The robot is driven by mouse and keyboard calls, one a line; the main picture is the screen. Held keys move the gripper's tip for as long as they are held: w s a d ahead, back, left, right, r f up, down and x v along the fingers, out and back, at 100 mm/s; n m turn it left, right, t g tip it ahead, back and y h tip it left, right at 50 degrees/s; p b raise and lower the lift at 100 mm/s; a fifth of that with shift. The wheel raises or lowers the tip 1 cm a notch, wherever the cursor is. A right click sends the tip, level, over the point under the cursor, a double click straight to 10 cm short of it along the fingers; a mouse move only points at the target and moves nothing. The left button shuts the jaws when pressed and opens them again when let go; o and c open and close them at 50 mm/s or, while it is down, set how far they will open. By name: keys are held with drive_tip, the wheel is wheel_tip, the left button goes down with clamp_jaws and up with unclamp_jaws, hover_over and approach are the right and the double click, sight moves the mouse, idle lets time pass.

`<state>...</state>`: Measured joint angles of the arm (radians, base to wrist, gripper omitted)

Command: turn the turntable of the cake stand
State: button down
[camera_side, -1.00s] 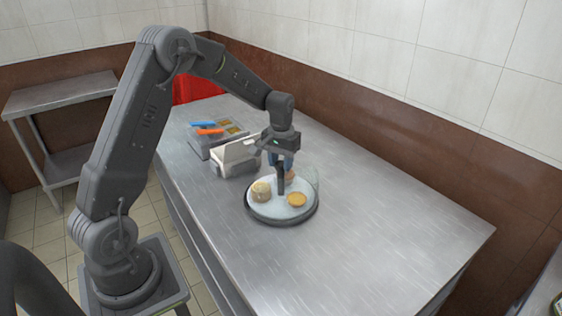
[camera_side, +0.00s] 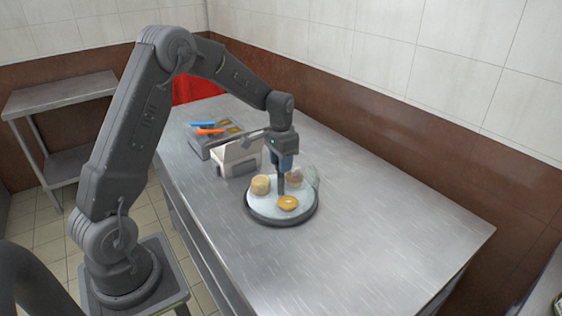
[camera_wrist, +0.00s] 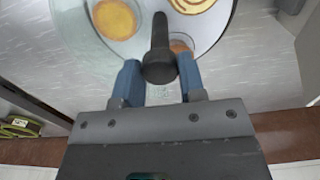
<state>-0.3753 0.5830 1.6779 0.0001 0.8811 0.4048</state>
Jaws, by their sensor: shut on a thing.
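The cake stand's round pale turntable (camera_side: 272,211) sits on a dark base on the steel table. A tan round cake (camera_side: 261,184) is at its left and a golden tart (camera_side: 288,203) at its front. A pinkish-brown piece (camera_side: 296,178) is at the back, partly hidden by my gripper. A dark upright post (camera_side: 281,184) stands on the turntable. My gripper (camera_side: 283,168) points down over the stand, shut on this post. In the wrist view, the post (camera_wrist: 158,50) is between the blue fingers of my gripper (camera_wrist: 160,76), with the golden tart (camera_wrist: 115,18) beyond.
A translucent pale thing (camera_side: 314,178) is at the stand's back right edge. The table to the right is clear.

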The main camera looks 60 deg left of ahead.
drive_tip(key=shift+m, duration=7.3)
drive_tip(key=c, duration=0.7)
unclamp_jaws()
wheel_tip(320, 180, up, 14)
